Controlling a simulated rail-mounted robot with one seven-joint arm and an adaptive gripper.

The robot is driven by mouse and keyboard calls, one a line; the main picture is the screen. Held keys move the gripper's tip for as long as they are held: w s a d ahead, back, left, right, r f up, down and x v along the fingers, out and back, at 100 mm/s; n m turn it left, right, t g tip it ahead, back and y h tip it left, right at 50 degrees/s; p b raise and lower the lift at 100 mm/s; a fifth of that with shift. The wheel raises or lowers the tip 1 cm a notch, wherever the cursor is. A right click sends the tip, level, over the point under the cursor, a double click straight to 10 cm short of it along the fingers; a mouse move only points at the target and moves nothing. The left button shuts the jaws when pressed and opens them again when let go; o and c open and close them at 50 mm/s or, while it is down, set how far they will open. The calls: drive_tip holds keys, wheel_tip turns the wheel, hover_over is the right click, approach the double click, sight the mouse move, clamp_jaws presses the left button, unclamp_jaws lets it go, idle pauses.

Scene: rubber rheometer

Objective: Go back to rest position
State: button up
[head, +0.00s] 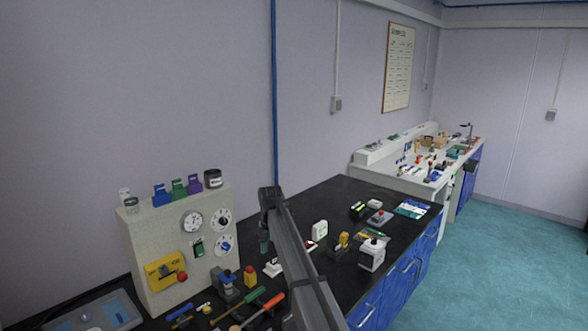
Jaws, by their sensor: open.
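My arm (298,262) rises from the bottom edge of the head view, right of centre, and runs up and back to a dark joint (270,199) above the black bench top. I cannot make out my gripper's fingers; they do not show clearly behind or below this arm. The black bench (345,195) stands along the wall. On its left part is a large pale instrument box (160,240) with round dials and a yellow panel (165,271). The arm covers a strip of the bench and may hide things there.
Hand tools (262,308) and small devices lie near the arm's left side. A white device (372,254) and other small items stand right of it. A cluttered white bench (400,180) is farther back. The teal floor (500,260) at right is clear.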

drive_tip(key=s+d+f+m, duration=0.4)
drive_tip(key=s+d+f, duration=0.1)
drive_tip(key=f, duration=0.1)
drive_tip(key=s+d+f+m, duration=0.4)
drive_tip(key=s+d+f, duration=0.1)
drive_tip(key=s+f, duration=0.1)
drive_tip(key=s+d+f+m, duration=0.5)
drive_tip(key=s+f, duration=0.1)
drive_tip(key=shift+s+f, duration=0.15)
drive_tip(key=shift+f, duration=0.15)
drive_tip(key=s+d+f+m, duration=0.3)
drive_tip(key=s+m, duration=0.2)
drive_tip(key=s, duration=0.2)
drive_tip(key=s+d+f+m, duration=0.3)
drive_tip(key=s+m, duration=0.2)
drive_tip(key=s, duration=0.2)
drive_tip(key=s+d+f+m, duration=0.3)
drive_tip(key=s+d+m, duration=0.1)
drive_tip(key=s, duration=0.3)
drive_tip(key=s+f+g+b, duration=0.6)
drive_tip(key=s+f+b, duration=0.4)
drive_tip(key=s+f, duration=1.7)
drive_tip(key=shift+s+a+f+g, duration=0.2)
drive_tip(key=shift+a+f+g, duration=0.1)
drive_tip(key=shift+f, duration=0.35)
